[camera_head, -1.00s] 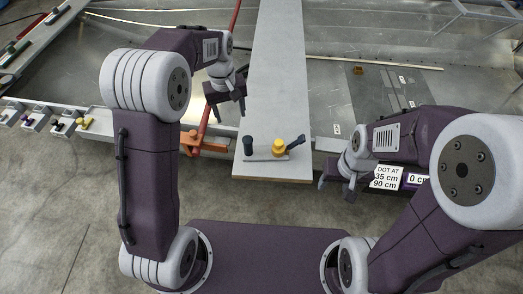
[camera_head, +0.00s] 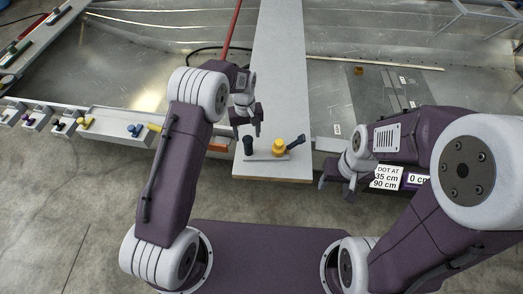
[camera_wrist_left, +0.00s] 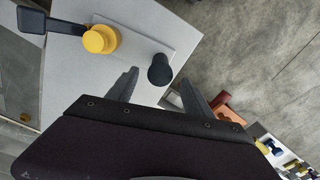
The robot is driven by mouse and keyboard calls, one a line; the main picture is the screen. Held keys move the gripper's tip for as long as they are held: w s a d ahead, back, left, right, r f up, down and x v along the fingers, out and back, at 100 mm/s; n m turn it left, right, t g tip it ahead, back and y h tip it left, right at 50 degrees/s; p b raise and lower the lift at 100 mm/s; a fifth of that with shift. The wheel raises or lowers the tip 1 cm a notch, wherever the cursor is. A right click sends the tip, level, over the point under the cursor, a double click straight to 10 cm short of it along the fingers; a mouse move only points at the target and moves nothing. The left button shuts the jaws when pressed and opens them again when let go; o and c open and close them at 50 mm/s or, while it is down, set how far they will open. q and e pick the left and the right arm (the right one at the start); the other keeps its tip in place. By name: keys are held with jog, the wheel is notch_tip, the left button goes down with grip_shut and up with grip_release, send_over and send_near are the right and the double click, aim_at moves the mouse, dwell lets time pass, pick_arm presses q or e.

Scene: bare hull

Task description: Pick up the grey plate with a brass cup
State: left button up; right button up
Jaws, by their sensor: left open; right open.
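A thin light grey plate (camera_head: 264,159) lies near the close end of the grey board. A stepped yellow piece (camera_head: 279,147) with a dark handle stands towards its right end; whether this is the brass cup I cannot tell. A black knobbed post (camera_head: 248,145) stands at its left end. My left gripper (camera_head: 247,130) is open just above the post. In the left wrist view the plate (camera_wrist_left: 146,45) lies ahead, and the post (camera_wrist_left: 160,71) shows between the tips of the left gripper (camera_wrist_left: 158,88), with no visible contact. My right gripper (camera_head: 337,187) is open and empty, right of the board.
The board (camera_head: 275,60) runs away from me over the metal hull; its far part is clear. A rail (camera_head: 100,122) with small coloured parts is at the left. A white sign (camera_head: 386,177) stands by my right arm. A small brown block (camera_head: 358,70) lies in the hull.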

aim_at(248, 140)
pick_arm(q)
jog(key=f, duration=0.4)
jog(key=shift+s+f, duration=0.15)
jog(key=shift+s, duration=0.1)
jog(key=shift+w+f, duration=0.1)
jog(key=shift+f, duration=0.3)
grip_shut()
jog(key=shift+r, duration=0.1)
dwell(0.6)
